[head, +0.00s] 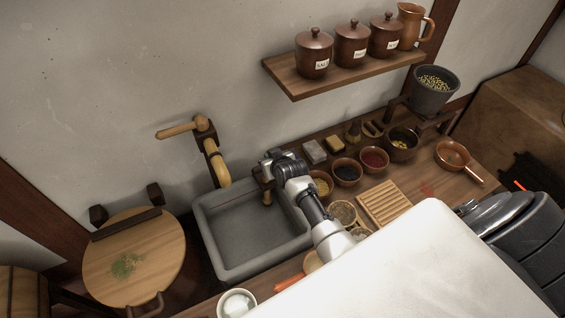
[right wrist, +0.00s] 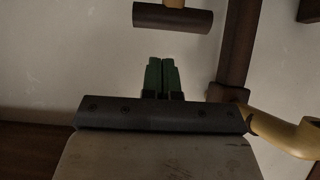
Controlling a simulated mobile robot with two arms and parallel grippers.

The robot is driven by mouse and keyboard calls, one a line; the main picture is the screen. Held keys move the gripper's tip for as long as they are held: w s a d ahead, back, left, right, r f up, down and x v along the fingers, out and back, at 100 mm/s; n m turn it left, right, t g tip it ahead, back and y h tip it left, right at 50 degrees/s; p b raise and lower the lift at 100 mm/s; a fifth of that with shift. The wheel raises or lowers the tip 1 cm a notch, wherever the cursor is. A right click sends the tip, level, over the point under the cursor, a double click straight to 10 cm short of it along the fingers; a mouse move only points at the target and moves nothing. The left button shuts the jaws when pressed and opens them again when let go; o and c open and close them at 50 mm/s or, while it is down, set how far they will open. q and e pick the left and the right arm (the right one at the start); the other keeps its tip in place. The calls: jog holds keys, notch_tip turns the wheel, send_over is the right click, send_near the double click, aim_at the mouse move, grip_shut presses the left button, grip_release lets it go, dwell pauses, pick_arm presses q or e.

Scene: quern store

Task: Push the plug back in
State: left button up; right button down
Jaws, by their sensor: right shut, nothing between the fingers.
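My right gripper (right wrist: 161,62) has its green fingers shut together with nothing between them, facing the wall. In the right wrist view a dark wooden cylinder (right wrist: 172,18) with a pale stem shows above the fingertips, apart from them. I cannot tell whether it is the plug. A dark post (right wrist: 238,60) and a curved tan spout (right wrist: 285,133) stand to the right. In the head view my right arm reaches over the sink's right side and hides its fingers. A wooden tap (head: 214,160) with a tan handle (head: 180,127) is on the wall behind the sink. My left gripper is out of view.
The grey stone sink (head: 250,235) is empty. A round wooden board (head: 135,256) stands left of it. Several bowls, a slatted board (head: 384,203) and a copper pan (head: 453,156) crowd the counter to the right. A shelf (head: 345,75) with lidded jars hangs above.

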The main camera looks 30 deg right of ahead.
pick_arm(q)
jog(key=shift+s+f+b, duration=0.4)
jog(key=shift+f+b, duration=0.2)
jog(key=shift+b, duration=0.6)
pick_arm(e)
jog(key=v, duration=1)
jog(key=shift+s+r, duration=0.15)
jog(key=shift+s, duration=0.1)
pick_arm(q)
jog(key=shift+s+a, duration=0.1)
